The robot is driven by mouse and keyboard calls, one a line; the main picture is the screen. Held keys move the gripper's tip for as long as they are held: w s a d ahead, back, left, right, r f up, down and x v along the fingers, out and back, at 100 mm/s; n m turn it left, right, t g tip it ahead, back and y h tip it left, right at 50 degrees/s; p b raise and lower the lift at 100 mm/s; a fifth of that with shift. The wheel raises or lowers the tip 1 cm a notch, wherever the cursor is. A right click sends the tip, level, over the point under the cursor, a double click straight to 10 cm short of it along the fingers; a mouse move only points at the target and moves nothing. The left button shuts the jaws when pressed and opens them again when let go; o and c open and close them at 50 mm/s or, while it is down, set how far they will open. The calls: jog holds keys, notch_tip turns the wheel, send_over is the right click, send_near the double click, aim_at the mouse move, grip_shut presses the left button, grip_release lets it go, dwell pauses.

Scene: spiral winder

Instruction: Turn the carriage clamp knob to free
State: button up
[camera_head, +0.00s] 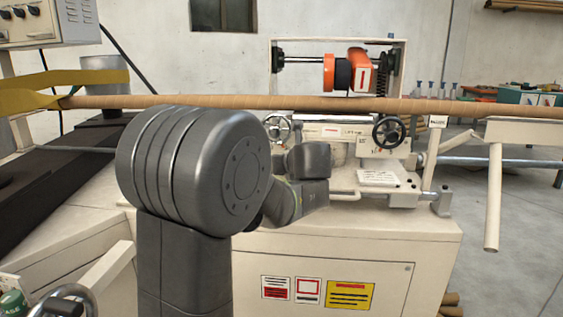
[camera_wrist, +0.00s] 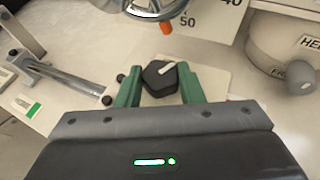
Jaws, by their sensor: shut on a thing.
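The carriage clamp knob (camera_wrist: 157,84) is a black, many-sided knob with a white pointer line. In the wrist view it sits between the two green fingers of my gripper (camera_wrist: 159,82), which is shut on it from left and right. The white line slants toward the upper right in that view. A pale plate lies behind the knob. In the head view my own arm hides the knob and my fingers.
In the wrist view a pale drum (camera_wrist: 270,42) with partly cut-off labels and a grey ball knob (camera_wrist: 301,80) stands right. An orange pointer (camera_wrist: 166,27) and scale are above. In the head view, a long brown tube (camera_head: 300,103) crosses above the carriage handwheels (camera_head: 389,132).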

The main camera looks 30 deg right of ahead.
jog(key=n+y+p, duration=0.3)
jog(key=shift+d+r+t+y, duration=0.3)
jog(key=shift+d+y, duration=0.05)
jog(key=shift+y, duration=0.05)
jog(key=shift+d+f+n+y+p, duration=0.1)
jog(key=shift+n+y+p, duration=0.75)
jog(key=shift+n+y, duration=0.45)
jog(key=shift+f+y, duration=0.1)
jog(key=shift+y, duration=0.2)
jog(key=o, duration=1)
jog(key=p+v, duration=0.2)
jog(key=v, duration=1.1)
jog(key=shift+s+r, duration=0.25)
jog(key=shift+r, duration=0.15)
jog(key=shift+w, duration=0.1)
